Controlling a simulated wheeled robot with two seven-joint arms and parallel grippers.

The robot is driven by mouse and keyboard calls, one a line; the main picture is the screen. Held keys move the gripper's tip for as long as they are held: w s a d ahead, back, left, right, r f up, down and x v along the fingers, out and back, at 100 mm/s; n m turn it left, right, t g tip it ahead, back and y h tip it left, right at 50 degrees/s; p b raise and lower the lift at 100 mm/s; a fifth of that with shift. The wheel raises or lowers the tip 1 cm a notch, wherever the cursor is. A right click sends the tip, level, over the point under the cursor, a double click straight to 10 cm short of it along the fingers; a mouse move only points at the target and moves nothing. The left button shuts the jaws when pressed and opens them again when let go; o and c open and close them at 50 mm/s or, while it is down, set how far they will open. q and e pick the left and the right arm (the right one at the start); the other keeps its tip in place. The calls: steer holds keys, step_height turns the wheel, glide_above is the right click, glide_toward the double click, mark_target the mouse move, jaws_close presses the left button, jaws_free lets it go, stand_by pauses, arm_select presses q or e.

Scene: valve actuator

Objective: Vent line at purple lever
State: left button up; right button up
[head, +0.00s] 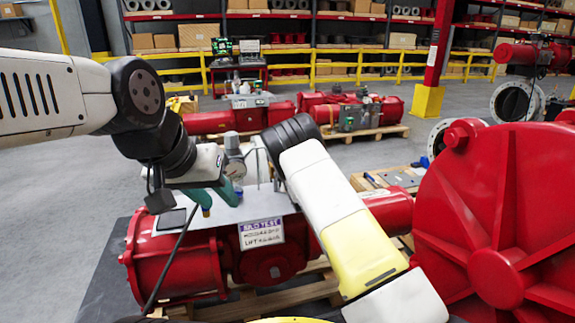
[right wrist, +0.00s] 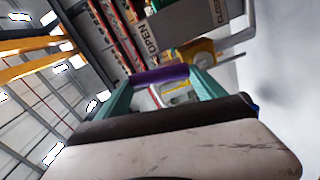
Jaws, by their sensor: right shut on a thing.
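In the right wrist view, my right gripper (right wrist: 160,77) has its teal fingers on both sides of the purple lever (right wrist: 161,76) and is shut on it. A plate marked OPEN (right wrist: 148,40) and another marked CLOSE lie beyond. In the head view the lever and the right fingertips are hidden. My left gripper (head: 222,190) has teal fingers over the grey panel on the red actuator (head: 175,262); its finger gap is unclear.
A white sign (head: 262,234) hangs on the actuator's front. A large red ribbed disc (head: 490,220) takes up the right side. More red actuators (head: 350,108) sit on pallets behind, before a yellow railing (head: 340,68). Grey floor is open at left.

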steer(key=shift+s+a+n, duration=0.15)
steer(key=shift+a+n, duration=0.3)
steer(key=shift+n, duration=0.45)
steer(key=o, duration=2.1)
steer(key=shift+c, duration=0.2)
steer(key=shift+s, duration=0.15)
steer(key=v, duration=0.7)
steer(key=shift+s, duration=0.25)
steer(key=shift+d, duration=0.1)
